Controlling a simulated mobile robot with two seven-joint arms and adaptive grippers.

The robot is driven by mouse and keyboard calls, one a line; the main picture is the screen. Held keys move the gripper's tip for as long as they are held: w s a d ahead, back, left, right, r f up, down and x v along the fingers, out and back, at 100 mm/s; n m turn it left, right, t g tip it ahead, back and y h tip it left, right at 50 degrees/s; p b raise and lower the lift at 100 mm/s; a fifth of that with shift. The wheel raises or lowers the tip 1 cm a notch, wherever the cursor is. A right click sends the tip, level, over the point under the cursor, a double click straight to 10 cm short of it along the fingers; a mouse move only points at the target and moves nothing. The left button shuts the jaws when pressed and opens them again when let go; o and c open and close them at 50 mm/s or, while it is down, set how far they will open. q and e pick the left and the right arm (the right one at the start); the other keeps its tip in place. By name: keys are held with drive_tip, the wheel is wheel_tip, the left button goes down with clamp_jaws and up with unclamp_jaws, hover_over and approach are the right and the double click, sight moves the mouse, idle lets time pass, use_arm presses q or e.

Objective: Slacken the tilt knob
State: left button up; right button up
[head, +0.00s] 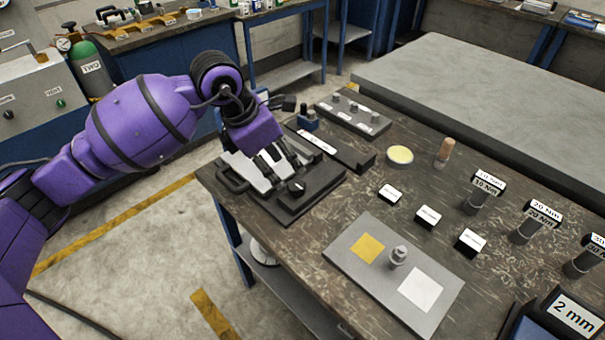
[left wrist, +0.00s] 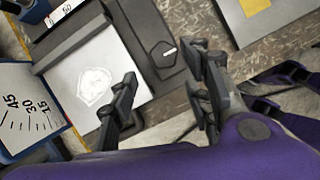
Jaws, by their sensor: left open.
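A black knob (head: 296,186) with a white pointer line sits on the dark base (head: 315,195) of the device at the table's near left corner. I take it for the tilt knob; no label shows. It also shows in the left wrist view (left wrist: 163,53), beyond and between my fingers. My left gripper (head: 278,164) is open and empty, pointing down over the device just behind the knob. In the left wrist view its two fingers (left wrist: 165,78) stand wide apart, apparently not touching the knob. A pale plate (left wrist: 95,75) lies beside the left finger. My right gripper is not seen.
An angle scale (left wrist: 30,110) stands at the left of the wrist view. A grey board (head: 340,257) with yellow and white squares lies to the right of the device. Small labelled blocks (head: 428,217) and torque-marked posts (head: 481,190) stand farther right. A dark handle (head: 232,178) is at the device's left.

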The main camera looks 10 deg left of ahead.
sight(294, 183)
use_arm(q)
drive_tip(key=x, duration=0.7)
drive_tip(key=shift+f, duration=0.3)
